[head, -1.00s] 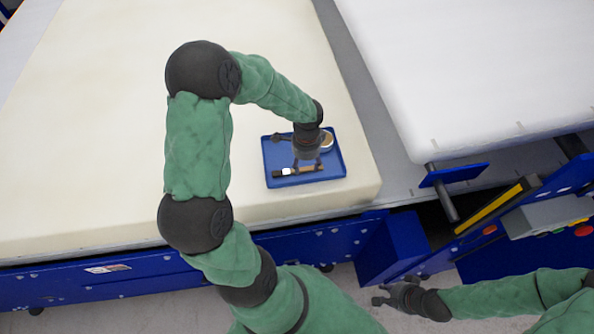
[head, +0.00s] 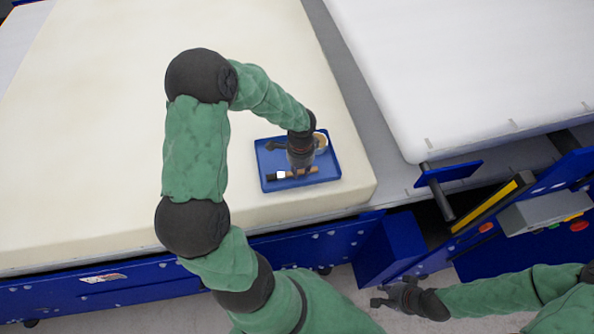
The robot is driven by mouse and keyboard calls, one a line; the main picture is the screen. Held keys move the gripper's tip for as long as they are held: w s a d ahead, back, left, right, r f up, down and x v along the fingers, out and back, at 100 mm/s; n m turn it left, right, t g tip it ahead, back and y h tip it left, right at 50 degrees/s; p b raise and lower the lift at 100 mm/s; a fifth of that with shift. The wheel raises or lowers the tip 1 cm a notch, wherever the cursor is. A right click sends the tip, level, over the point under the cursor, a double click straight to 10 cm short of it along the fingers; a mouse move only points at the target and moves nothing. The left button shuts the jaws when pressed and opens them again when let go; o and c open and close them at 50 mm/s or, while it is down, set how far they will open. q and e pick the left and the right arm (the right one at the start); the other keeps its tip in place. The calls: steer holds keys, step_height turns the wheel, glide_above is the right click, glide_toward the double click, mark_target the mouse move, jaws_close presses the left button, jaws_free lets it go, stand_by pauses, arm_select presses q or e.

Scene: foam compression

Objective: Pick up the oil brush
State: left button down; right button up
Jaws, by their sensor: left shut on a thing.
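The oil brush (head: 282,175) lies in a blue tray (head: 268,158) on the cream foam block. It has a dark end, a white band and a brown handle. My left gripper (head: 298,173) points down over the tray and is shut on the brush near its middle. The gripper hides part of the brush, and I cannot tell whether the brush is clear of the tray floor. My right gripper (head: 377,294) hangs in front of the blue frame, away from the tray, with its fingers apart and empty.
A round, light-coloured item (head: 320,142) sits at the tray's back right, partly behind my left gripper. The cream foam block (head: 100,120) fills the left side. A white slab (head: 480,70) lies at the right beyond a grey strip. Blue machine parts (head: 395,248) stand at the front.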

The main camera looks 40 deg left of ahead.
mark_target(301, 173)
arm_select(q)
steer(key=shift+r, duration=0.6)
step_height(301, 173, up, 2)
steer(key=shift+r+p, duration=0.15)
steer(key=shift+p, duration=0.15)
steer(key=s+d+r+p, duration=0.1)
steer(key=s+d+r, duration=0.5)
steer(key=d+r, duration=0.3)
steer(key=shift+d+r, duration=0.2)
steer(key=shift+d, duration=1.65)
steer(key=shift+w+f, duration=0.1)
